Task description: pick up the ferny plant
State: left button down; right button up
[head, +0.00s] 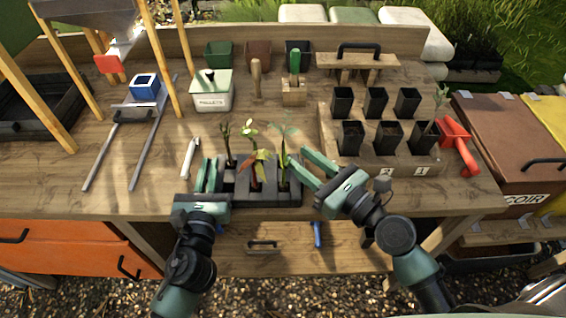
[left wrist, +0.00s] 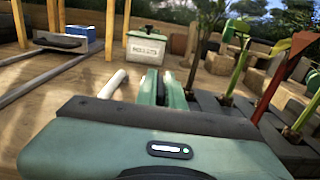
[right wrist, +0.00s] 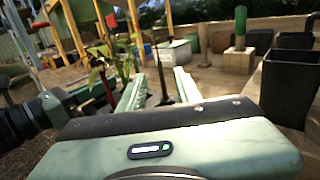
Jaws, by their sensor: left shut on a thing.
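A dark plug tray (head: 292,198) at the table's front edge holds several seedlings. One has a dark stem and narrow, ferny-looking leaves (head: 226,132); it also shows in the left wrist view (left wrist: 207,35). A red-and-yellow-leaved seedling (head: 256,165) stands in the middle, and a broad-leaved green one (head: 284,132) at the right. Which is the ferny plant is hard to tell. My left gripper (head: 208,172) is shut at the tray's left end, seemingly on its edge; the grip is partly hidden. My right gripper (head: 296,157) is open beside the right seedling, its fingers apart in the right wrist view (right wrist: 158,88).
A pellets tin (head: 212,92), a dibber (head: 256,80) and a green-handled tool (head: 294,75) stand behind the tray.

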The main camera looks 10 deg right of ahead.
aim_at(284, 146)
jog(key=x, duration=0.6)
jog(key=shift+w+a, duration=0.1)
jog(key=shift+w, duration=0.1)
grip_shut()
